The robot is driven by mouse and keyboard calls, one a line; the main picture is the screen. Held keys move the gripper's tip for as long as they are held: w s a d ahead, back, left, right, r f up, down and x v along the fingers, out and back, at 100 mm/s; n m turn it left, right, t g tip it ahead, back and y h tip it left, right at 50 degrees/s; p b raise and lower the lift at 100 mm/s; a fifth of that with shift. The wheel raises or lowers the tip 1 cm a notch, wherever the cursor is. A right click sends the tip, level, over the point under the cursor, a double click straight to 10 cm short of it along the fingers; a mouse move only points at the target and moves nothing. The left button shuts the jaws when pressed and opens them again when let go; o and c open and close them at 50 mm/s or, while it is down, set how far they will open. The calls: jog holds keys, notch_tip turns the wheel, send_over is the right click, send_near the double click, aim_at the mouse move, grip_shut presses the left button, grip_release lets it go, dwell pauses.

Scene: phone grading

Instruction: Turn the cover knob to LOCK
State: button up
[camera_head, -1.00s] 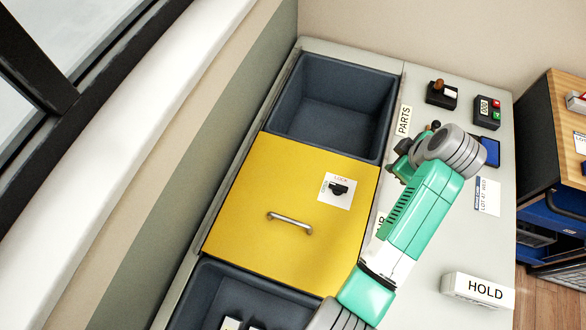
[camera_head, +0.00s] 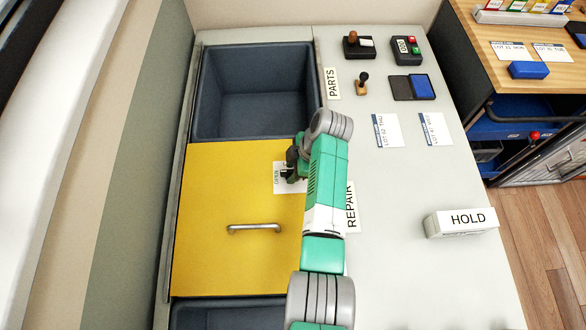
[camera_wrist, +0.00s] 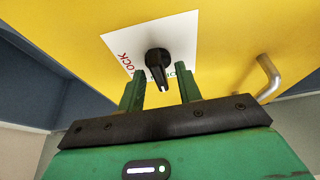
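The yellow cover (camera_head: 215,200) lies over the middle bin, with a metal handle (camera_head: 254,228) on it; the handle also shows in the wrist view (camera_wrist: 268,78). The black cover knob (camera_wrist: 157,62) sits on a white label plate (camera_wrist: 185,35) with red LOCK lettering at its left and partly hidden green lettering at its lower right. The knob's pointer aims down toward my gripper. My gripper (camera_wrist: 160,92) is open, one green finger on each side of the knob's pointer end; contact is not visible. In the head view my gripper (camera_head: 290,165) hides most of the knob.
An open dark bin (camera_head: 255,90) lies beyond the cover, and another is partly visible in front. A HOLD block (camera_head: 461,221), a REPAIR sign (camera_head: 351,208), a PARTS sign (camera_head: 332,84), lot cards, stamps and an ink pad (camera_head: 412,87) occupy the counter at right.

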grip_shut()
jog(key=shift+r+m+p, duration=0.1)
jog(key=shift+m+p, duration=0.2)
jog(key=shift+p, duration=0.2)
jog(key=shift+r+m+t+p, duration=0.1)
jog(key=shift+m+t+p, duration=0.4)
jog(key=shift+m+p, duration=0.55)
jog(key=m+t+p, duration=0.1)
jog(key=m+p, duration=0.2)
jog(key=shift+s+m+h, duration=0.15)
jog(key=shift+m+h, duration=0.1)
jog(key=shift+h, duration=0.15)
jog(key=m+t+p, duration=0.1)
jog(key=m+p, duration=0.1)
jog(key=m, duration=0.1)
jog(key=m+t+h+p, duration=0.1)
jog(key=m+p, duration=0.1)
jog(key=m, duration=0.1)
jog(key=shift+s+a+h, duration=0.1)
jog(key=shift+a+h, duration=0.1)
jog(key=shift+h, duration=0.1)
jog(key=m+h+p, duration=0.1)
jog(key=m, duration=0.1)
jog(key=m+h, duration=0.1)
jog(key=m, duration=0.2)
jog(key=shift+a+f+m+t+p, duration=0.1)
jog(key=shift+f+m+t+p, duration=0.1)
jog(key=shift+m+t+p, duration=0.15)
